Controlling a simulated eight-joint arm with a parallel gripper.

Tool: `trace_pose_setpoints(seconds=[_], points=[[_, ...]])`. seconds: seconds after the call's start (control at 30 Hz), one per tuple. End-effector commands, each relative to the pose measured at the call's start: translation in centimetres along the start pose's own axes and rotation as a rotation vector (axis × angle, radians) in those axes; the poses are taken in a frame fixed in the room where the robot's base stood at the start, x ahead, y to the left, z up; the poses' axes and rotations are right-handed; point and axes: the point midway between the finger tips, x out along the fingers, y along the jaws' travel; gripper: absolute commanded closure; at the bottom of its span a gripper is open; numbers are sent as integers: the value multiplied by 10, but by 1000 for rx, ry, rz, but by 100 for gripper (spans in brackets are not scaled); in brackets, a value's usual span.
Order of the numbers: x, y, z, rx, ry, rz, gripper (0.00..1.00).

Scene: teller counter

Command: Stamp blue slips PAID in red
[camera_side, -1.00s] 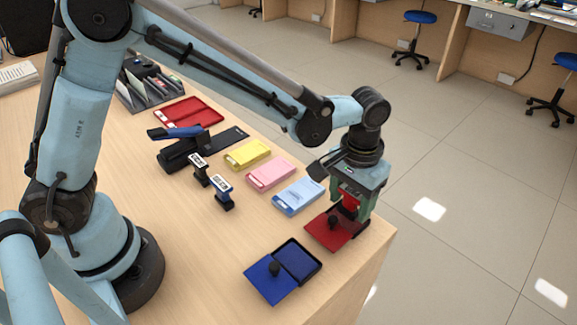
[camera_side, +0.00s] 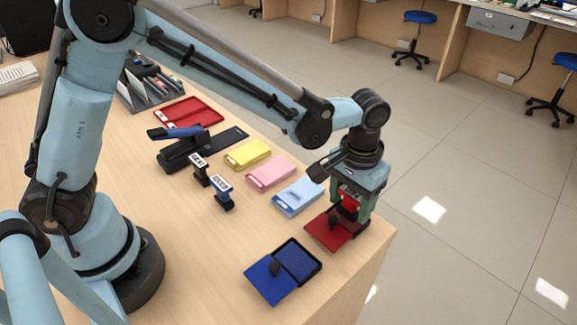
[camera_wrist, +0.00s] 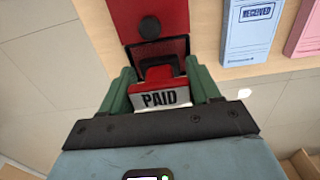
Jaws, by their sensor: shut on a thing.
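My gripper (camera_side: 350,204) is shut on the PAID stamp, low at the counter's right corner. In the wrist view the stamp (camera_wrist: 160,98), red with a white PAID label, sits between the green fingers. The red ink pad's open lid (camera_side: 328,233), with a black knob, lies beside it. The dark pad (camera_wrist: 168,47) shows partly under the stamp; I cannot tell whether they touch. The blue slips (camera_side: 298,197) lie just left of the gripper in the side view. In the wrist view their top slip (camera_wrist: 250,32) bears a RECEIVED mark.
Pink slips (camera_side: 270,175) and yellow slips (camera_side: 246,155) lie in line beyond the blue ones. Two other stamps (camera_side: 223,193) (camera_side: 199,170) stand nearby. An open blue ink pad (camera_side: 298,260) lies in front. The counter's edge is close to my gripper.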

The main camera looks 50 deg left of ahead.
Motion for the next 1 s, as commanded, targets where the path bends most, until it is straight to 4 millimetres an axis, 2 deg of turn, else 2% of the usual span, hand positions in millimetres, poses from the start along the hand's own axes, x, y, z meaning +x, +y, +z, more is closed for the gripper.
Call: trace_pose_setpoints(seconds=[1.0], points=[[8, 0, 0, 0, 0, 0, 58]])
